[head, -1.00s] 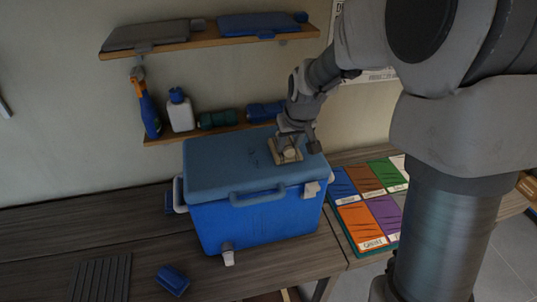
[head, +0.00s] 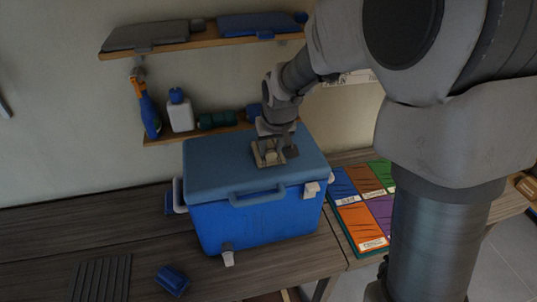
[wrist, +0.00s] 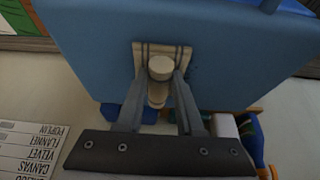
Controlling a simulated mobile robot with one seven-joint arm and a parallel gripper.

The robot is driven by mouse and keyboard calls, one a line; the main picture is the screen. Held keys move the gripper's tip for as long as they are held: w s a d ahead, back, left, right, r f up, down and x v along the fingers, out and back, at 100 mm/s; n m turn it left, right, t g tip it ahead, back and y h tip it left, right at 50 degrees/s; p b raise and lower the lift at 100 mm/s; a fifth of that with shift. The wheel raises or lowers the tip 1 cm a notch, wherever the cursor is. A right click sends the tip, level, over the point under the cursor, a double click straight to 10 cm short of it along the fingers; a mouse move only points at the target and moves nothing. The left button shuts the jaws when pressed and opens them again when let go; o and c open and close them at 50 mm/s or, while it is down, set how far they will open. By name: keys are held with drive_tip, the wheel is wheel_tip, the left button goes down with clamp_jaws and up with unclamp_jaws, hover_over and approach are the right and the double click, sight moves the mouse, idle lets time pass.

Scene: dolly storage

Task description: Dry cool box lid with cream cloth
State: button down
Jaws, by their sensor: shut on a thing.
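The blue cool box (head: 255,222) stands on the table with its lid (head: 215,165) shut. My gripper (head: 271,153) is over the right half of the lid, pointing down. It is shut on the cream cloth (head: 258,160), a small square pad with a round knob, which lies against the lid top. In the wrist view the fingers (wrist: 160,75) close on the knob, and the cream cloth (wrist: 143,54) lies flat on the blue lid (wrist: 90,60). The dark specks seen earlier on the lid are now hidden or gone; I cannot tell which.
A chart of coloured, labelled panels (head: 362,215) lies right of the box. A blue brush-like block (head: 172,279) and a ribbed grey mat (head: 100,279) lie in front. Behind, a low shelf holds a spray bottle (head: 149,115), a white bottle (head: 181,112) and a green roll (head: 218,120).

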drive_tip(key=shift+s+a, duration=0.25)
drive_tip(key=shift+a, duration=0.8)
drive_tip(key=shift+s+a, duration=0.25)
drive_tip(key=shift+a, duration=0.8)
drive_tip(key=shift+r+p, duration=0.3)
drive_tip(key=shift+r, duration=0.5)
drive_tip(key=shift+a+r+p, duration=0.1)
drive_tip(key=shift+r+p, duration=0.05)
drive_tip(key=shift+p, duration=0.95)
drive_tip(key=shift+f+p, duration=0.4)
drive_tip(key=shift+p, duration=0.25)
drive_tip(key=shift+r, duration=0.15)
